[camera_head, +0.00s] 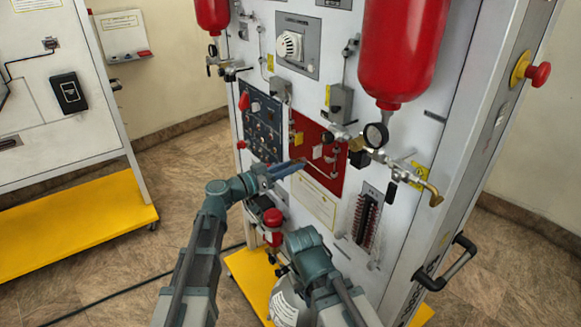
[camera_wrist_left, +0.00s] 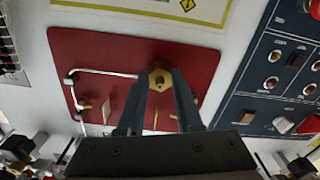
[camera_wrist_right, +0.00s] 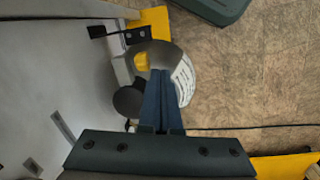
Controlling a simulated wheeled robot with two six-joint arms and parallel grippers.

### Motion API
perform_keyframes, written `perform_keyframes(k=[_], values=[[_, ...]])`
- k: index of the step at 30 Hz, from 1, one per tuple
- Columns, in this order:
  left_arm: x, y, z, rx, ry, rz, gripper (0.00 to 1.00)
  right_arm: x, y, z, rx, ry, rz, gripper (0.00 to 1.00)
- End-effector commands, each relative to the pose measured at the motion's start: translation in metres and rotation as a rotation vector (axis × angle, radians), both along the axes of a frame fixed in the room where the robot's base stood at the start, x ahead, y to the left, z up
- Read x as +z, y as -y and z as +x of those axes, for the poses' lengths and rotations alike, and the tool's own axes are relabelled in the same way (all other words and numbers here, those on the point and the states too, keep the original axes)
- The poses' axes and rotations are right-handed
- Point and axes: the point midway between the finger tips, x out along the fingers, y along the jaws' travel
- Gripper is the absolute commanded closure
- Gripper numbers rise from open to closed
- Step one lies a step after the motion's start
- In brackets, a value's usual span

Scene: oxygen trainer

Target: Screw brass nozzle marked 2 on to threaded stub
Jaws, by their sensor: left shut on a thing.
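My left gripper (camera_head: 296,163) reaches up to the red panel (camera_head: 328,182) on the upright white trainer board. In the left wrist view its fingers (camera_wrist_left: 160,88) are shut on the brass nozzle (camera_wrist_left: 160,74), a hexagonal piece with a dark centre, in front of the red panel. No number 2 can be read on it. I cannot make out the threaded stub, nor whether the nozzle touches anything behind. My right gripper (camera_wrist_right: 160,80) is low, with its two fingers together and nothing visible between them.
A dark blue switch panel (camera_head: 260,125) lies left of the red panel. A rounded object with a printed label (camera_wrist_right: 183,82) is behind my right fingers.

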Motion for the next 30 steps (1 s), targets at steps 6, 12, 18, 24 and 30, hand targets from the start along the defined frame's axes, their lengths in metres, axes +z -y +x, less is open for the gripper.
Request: perform_keyframes(k=[6,12,18,24,30], values=[[0.0000,0.0000,0.0001,0.000,0.014,0.009,1.00,0.0000,0.0000,0.0000,0.000,0.000,0.000,1.00],[0.0000,0.0000,0.0001,0.000,0.081,0.054,1.00,0.0000,0.0000,0.0000,0.000,0.000,0.000,1.00],[0.0000,0.0002,0.0001,0.000,0.237,0.158,1.00,0.0000,0.0000,0.0000,0.000,0.000,0.000,1.00],[0.0000,0.0002,0.0002,0.000,0.264,0.177,1.00,0.0000,0.0000,0.0000,0.000,0.000,0.000,1.00],[0.0000,0.0002,0.0002,0.000,0.291,0.195,1.00,0.0000,0.0000,0.0000,0.000,0.000,0.000,1.00]])
